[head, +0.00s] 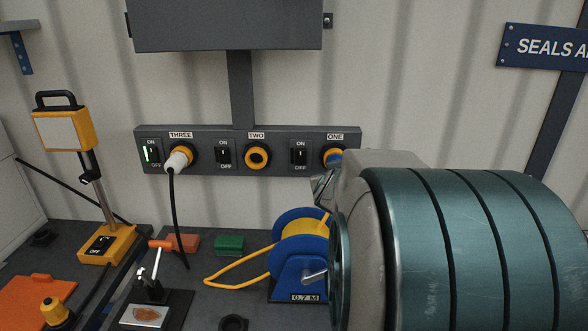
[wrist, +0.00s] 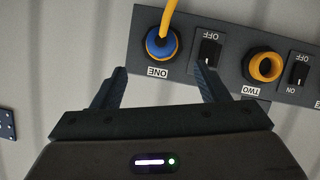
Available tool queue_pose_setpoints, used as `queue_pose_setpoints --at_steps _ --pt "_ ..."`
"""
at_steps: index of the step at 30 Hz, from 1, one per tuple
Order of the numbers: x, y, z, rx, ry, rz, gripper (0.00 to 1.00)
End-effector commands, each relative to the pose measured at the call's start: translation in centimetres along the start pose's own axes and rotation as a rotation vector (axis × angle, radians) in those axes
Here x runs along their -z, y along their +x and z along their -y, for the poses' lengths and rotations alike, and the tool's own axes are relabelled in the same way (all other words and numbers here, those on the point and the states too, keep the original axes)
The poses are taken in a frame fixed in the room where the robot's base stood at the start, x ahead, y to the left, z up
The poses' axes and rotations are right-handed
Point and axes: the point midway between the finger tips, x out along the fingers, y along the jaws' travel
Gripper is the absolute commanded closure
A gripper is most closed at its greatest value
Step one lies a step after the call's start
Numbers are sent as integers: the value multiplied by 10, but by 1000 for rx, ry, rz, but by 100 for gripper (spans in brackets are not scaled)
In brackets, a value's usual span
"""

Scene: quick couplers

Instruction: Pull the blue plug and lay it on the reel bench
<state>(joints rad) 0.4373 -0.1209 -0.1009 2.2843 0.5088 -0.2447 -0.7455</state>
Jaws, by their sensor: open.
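The blue plug (wrist: 158,47) sits in socket ONE of the wall panel, with a yellow cable running from it. In the head view only a sliver of the blue plug (head: 337,156) shows beside my arm. My gripper (wrist: 161,70) is open and empty. In the wrist view, which is upside down, its fingertips lie on either side of the ONE label, with the plug beyond them and apart from them. In the head view my arm hides most of the gripper. The reel bench (head: 205,308) is the dark top below the panel.
A blue cable reel (head: 290,262) with yellow cable stands on the bench. Socket TWO (head: 257,156) is empty. A white plug (head: 178,160) sits in socket THREE beside a green-lit switch (head: 151,154). A switch (wrist: 208,51) next to ONE is unlit.

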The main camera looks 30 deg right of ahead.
Motion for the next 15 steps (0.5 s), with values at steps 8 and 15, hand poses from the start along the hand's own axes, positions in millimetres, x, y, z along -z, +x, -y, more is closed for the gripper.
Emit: queue_pose_setpoints --at_steps 8,15 --pt "-3 43 2 2 -2 2 32" --pt "-1 83 0 1 -1 2 32"
